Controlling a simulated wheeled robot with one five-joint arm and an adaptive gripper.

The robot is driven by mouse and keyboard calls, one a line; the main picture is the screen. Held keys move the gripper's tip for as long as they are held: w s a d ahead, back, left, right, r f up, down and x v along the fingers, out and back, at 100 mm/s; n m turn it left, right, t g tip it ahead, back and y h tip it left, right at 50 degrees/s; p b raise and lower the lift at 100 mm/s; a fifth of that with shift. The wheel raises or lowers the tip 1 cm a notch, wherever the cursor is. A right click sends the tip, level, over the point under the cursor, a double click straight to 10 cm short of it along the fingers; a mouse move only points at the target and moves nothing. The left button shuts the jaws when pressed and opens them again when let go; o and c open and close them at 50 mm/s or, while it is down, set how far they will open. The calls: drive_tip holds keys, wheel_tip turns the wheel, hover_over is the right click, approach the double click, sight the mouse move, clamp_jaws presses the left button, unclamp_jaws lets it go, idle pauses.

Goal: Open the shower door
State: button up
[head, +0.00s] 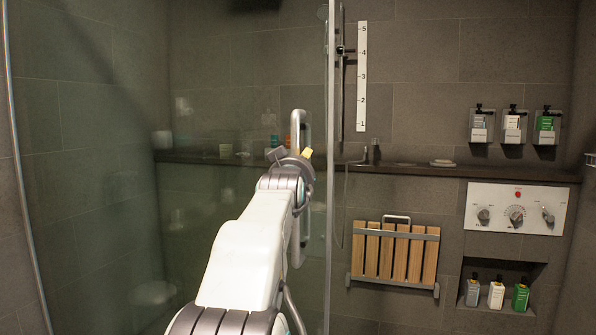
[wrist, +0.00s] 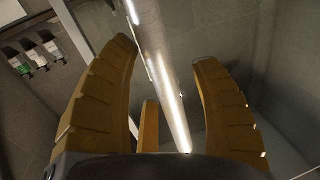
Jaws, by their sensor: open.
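The glass shower door (head: 235,75) fills the left part of the head view, its upright edge near the middle. A vertical metal handle (head: 297,125) is on the glass near that edge. My gripper (head: 291,154) is at the handle's height and hides its middle part. The bar runs slightly tilted between the fingers, with gaps on both sides. I cannot tell how far the door stands from its frame.
Right of the door edge, no glass shows in front of the tiled wall. A slatted wooden fold-up seat (head: 395,254), a control panel (head: 516,208), wall bottles (head: 513,126) and a niche with bottles (head: 497,292) are there. A ledge (head: 400,168) runs along the wall.

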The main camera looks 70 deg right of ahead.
drive_tip(key=v, duration=1.2)
idle(0.5)
drive_tip(key=shift+w, duration=0.1)
